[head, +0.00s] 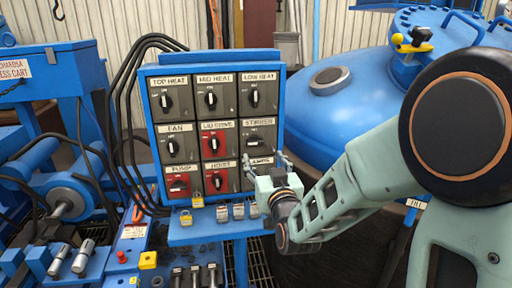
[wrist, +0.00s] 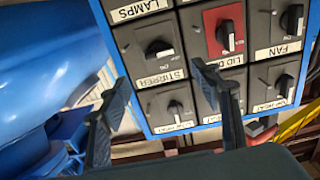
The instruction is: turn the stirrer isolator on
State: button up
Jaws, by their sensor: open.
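The stirrer isolator (head: 253,139) is a black rotary knob on a grey plate, in the right column and middle row of the switch panel. Its label is above it in the head view. In the upside-down wrist view, the stirrer knob (wrist: 158,48) sits above its label, with its grip lying closer to sideways than upright. My gripper (head: 264,160) is open and empty in front of the panel's lower right, partly covering the lamps switch. In the wrist view my gripper (wrist: 160,77) has its fingers on either side of the stirrer label. Contact cannot be told.
Neighbouring knobs are close: low heat (head: 253,97), the red lid switch (head: 213,144) and red hoist switch (head: 217,180). Padlocks (head: 222,213) stand on the blue shelf below. A blue vessel (head: 345,115) is at right; black cables (head: 122,100) hang left of the panel.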

aim_at(256, 142)
jog(key=x, duration=1)
jog(key=shift+w+a, duration=0.1)
jog(key=shift+w, duration=0.2)
jog(key=shift+c, duration=0.5)
jog(key=c, duration=1.1)
